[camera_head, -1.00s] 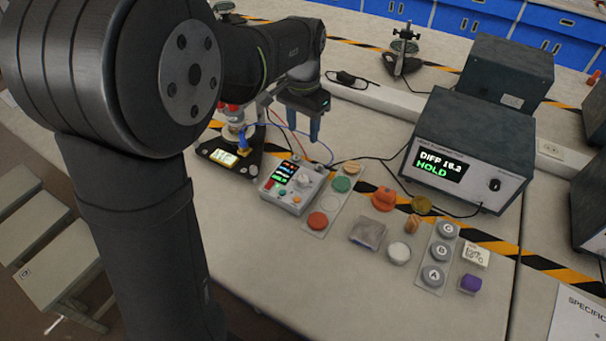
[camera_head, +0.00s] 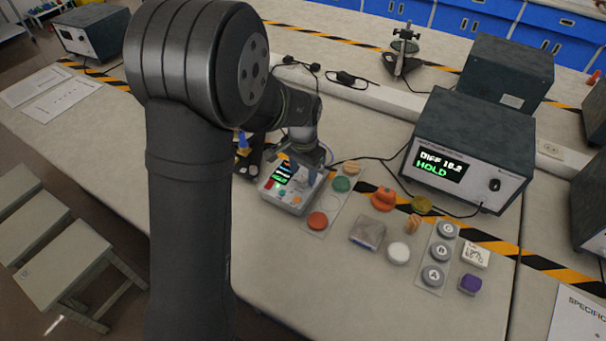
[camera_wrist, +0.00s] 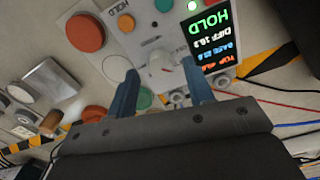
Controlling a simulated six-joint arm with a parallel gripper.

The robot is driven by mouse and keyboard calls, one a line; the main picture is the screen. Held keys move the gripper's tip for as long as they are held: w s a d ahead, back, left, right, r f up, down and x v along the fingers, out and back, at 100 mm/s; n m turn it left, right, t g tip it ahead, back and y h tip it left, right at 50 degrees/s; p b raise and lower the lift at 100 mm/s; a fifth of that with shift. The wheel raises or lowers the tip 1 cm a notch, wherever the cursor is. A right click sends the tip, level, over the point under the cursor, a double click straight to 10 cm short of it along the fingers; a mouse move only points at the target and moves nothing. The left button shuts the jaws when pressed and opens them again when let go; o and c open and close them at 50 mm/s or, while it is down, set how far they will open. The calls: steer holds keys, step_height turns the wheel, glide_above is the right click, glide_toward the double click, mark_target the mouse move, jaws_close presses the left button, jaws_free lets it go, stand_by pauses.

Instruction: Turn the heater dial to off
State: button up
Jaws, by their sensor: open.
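The control box (camera_head: 290,200) is a small light-grey unit with a lit display and coloured buttons. Its pale dial (camera_wrist: 160,66) shows in the wrist view beside the display (camera_wrist: 209,40), which reads HOLD and is upside down there. I cannot read the dial's setting. My gripper (camera_wrist: 160,74) is open, with its blue fingers on either side of the dial; I cannot tell whether they touch it. In the head view my gripper (camera_head: 312,172) is low over the back right of the box and largely hides the dial.
A plate with red and green discs (camera_head: 317,220) lies just right of the box. Beyond it are loose small items, a plate of lettered discs (camera_head: 432,276) and a large dark instrument (camera_head: 470,140) reading HOLD. Cables run behind the box. The front table area is clear.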

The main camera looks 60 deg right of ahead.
steer(key=shift+f, duration=0.7)
steer(key=c, duration=1)
steer(key=shift+n, duration=0.4)
steer(key=n, duration=0.3)
steer(key=shift+n, duration=2.5)
